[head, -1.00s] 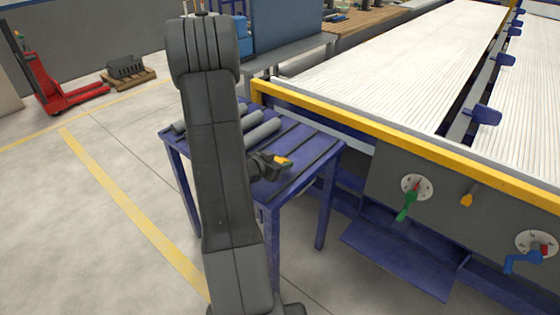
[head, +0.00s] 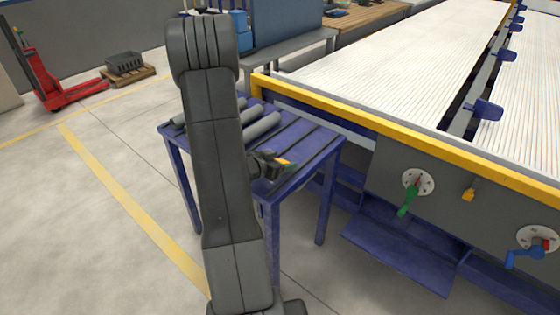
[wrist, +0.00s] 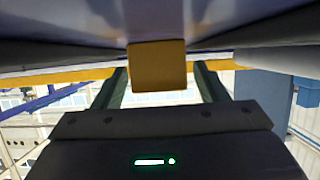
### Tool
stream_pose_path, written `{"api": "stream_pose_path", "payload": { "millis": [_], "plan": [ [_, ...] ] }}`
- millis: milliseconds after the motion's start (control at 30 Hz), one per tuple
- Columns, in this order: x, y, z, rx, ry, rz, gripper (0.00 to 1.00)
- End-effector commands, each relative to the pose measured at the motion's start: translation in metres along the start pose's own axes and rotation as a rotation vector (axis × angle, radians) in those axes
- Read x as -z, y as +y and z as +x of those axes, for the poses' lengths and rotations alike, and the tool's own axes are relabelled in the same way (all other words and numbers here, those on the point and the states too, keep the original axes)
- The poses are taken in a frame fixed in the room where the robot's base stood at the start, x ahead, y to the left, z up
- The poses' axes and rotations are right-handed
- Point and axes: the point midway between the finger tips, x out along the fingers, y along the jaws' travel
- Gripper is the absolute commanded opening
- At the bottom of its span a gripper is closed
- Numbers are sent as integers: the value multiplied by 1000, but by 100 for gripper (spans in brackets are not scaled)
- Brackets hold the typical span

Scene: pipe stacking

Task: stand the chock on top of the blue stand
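The blue stand (head: 315,150) is a slatted blue table in the middle of the head view, partly hidden by my arm. The chock is a small yellow-orange block (wrist: 158,66), seen between my fingers in the wrist view and against the blue surface at the top of that picture. Its orange edge also shows in the head view (head: 284,161), at the front part of the stand.
Grey pipes (head: 262,127) lie on the stand behind my gripper. A large conveyor bed with a yellow front rail (head: 400,138) stands close to the right. A red pallet truck (head: 60,95) is at the far left. The floor on the left is free.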

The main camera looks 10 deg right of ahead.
Motion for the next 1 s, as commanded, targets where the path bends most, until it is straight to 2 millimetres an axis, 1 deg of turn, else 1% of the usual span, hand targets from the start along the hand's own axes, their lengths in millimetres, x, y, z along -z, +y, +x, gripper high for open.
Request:
{"api": "stream_pose_path", "payload": {
  "millis": [167,267,367,600,700,833,1000],
  "plan": [
    [0,0,-1,0,0,0,66],
    [0,-1,-9,3,0,-1,66],
    [1,-1,-25,3,0,-1,66],
    [2,-2,-82,6,1,-2,66],
    [1,-1,-102,5,0,-1,66],
    [1,-1,-122,4,0,0,66],
    [0,0,-136,1,0,0,66]
  ]
}}
